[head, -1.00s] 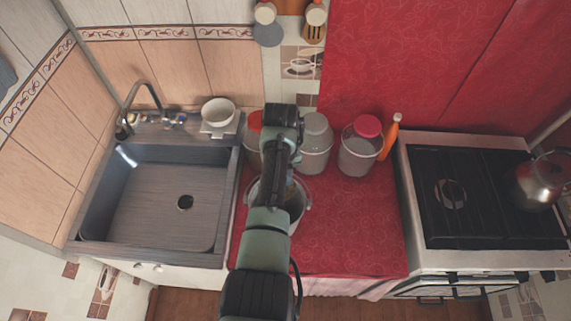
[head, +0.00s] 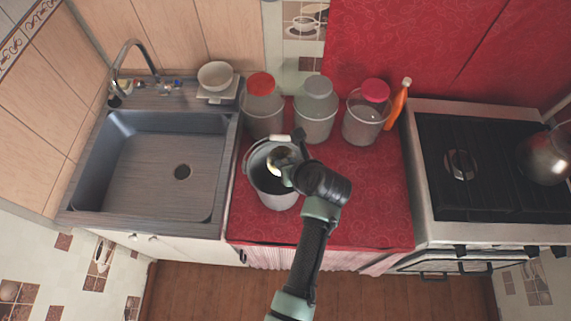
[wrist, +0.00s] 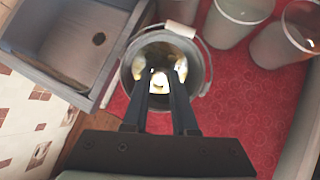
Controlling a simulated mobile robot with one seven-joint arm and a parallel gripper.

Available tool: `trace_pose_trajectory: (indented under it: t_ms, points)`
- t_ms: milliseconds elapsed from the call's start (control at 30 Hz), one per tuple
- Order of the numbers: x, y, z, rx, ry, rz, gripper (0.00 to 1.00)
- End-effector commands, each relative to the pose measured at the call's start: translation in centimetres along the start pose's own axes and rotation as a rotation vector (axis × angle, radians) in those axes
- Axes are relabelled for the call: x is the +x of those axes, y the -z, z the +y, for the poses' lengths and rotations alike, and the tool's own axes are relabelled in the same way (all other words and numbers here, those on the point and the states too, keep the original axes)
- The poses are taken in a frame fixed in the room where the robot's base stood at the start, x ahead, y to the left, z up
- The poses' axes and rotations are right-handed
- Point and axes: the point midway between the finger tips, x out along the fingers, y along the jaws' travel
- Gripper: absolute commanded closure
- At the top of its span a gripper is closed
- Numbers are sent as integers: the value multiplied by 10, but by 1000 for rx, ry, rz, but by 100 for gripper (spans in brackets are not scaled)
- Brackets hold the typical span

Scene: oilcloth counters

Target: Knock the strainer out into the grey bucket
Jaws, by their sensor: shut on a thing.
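The grey bucket (head: 272,200) stands open on the red oilcloth just right of the sink, with its wire handle and white grip at the back rim. My gripper (head: 288,167) reaches over its right side from the front. It is shut on the strainer (head: 281,156), a small shiny, yellowish metal thing at the bucket's mouth. In the wrist view my gripper (wrist: 161,78) points down into the bucket (wrist: 197,62), and the strainer (wrist: 159,84) shows bright between the fingertips. Whether the strainer touches the bucket, and what it holds, I cannot tell.
Three lidded containers stand behind: red-lidded (head: 264,121), grey-lidded (head: 314,122) and pink-lidded (head: 362,126), with an orange bottle (head: 397,105) beside. The sink (head: 145,185) is left; the stove (head: 470,180) with a kettle (head: 545,156) is right. The oilcloth (head: 375,205) front right is clear.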

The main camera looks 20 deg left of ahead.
Motion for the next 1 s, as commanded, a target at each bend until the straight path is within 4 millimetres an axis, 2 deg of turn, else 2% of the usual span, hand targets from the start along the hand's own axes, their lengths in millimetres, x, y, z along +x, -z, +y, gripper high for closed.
trace_pose_trajectory:
  t_ms: [33, 800, 1000]
  points:
    - [5, 6, -1, 1, -4, -20, 100]
    - [5, 19, -4, 0, -59, -281, 100]
    - [8, 25, -6, 1, -83, -395, 100]
